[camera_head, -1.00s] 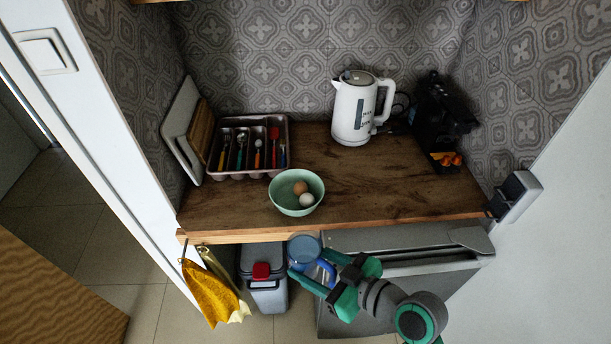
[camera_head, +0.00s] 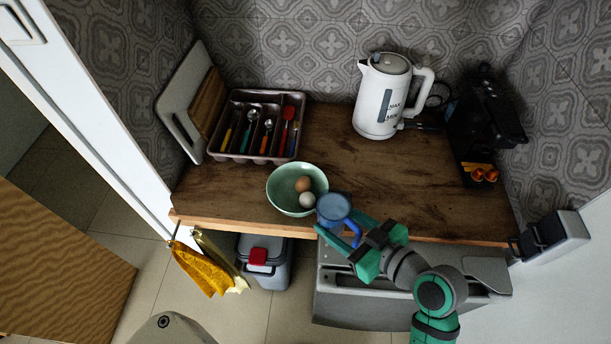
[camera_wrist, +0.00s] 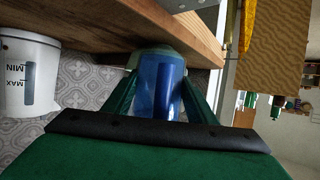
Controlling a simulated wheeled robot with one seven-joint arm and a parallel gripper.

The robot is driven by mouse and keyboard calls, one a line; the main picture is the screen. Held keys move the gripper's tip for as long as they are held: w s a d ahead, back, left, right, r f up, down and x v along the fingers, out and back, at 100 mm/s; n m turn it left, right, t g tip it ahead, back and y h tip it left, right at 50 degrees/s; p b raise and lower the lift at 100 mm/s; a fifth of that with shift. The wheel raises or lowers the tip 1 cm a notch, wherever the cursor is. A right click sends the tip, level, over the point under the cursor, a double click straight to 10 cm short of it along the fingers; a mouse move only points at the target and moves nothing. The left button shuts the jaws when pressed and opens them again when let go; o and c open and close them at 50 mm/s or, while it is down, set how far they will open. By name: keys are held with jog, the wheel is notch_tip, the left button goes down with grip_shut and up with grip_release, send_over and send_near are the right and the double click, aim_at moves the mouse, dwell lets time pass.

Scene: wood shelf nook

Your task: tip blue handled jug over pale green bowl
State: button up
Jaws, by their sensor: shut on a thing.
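In the wrist view the jug (camera_wrist: 158,85) sits between my two green fingers (camera_wrist: 157,100). The pale green bowl (camera_head: 284,201) stands on the counter near the front edge and holds a brown egg (camera_head: 303,184) and a white egg (camera_head: 307,200). I cannot tell whether the jug touches the bowl. The jug's contents cannot be made out.
A white kettle (camera_head: 380,97) stands at the back of the wooden counter (camera_head: 420,190), beside a black machine (camera_head: 487,125). A cutlery tray (camera_head: 259,157) and leaning boards (camera_head: 190,110) are at the left. A bin (camera_head: 272,271) and yellow cloths (camera_head: 205,268) are below the front edge.

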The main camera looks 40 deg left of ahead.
aim_at(324, 203)
jog(key=shift+w, duration=0.3)
jog(key=shift+r, duration=0.1)
jog(key=shift+s+a+r+h, duration=0.1)
jog(key=shift+r+h, duration=0.2)
jog(key=shift+r, duration=0.1)
jog(key=shift+a+r+h, duration=0.15)
jog(key=shift+r+h, duration=0.25)
jog(key=shift+r, duration=0.35)
jog(key=shift+a+r+h, duration=0.15)
jog(key=shift+r+h, duration=0.25)
jog(key=shift+r, duration=0.35)
jog(key=shift+a+g, duration=0.1)
jog(key=shift+g, duration=0.2)
jog(key=shift+w+a+r+h, duration=0.15)
jog(key=shift+w+h, duration=0.05)
jog(key=shift+h, duration=0.3)
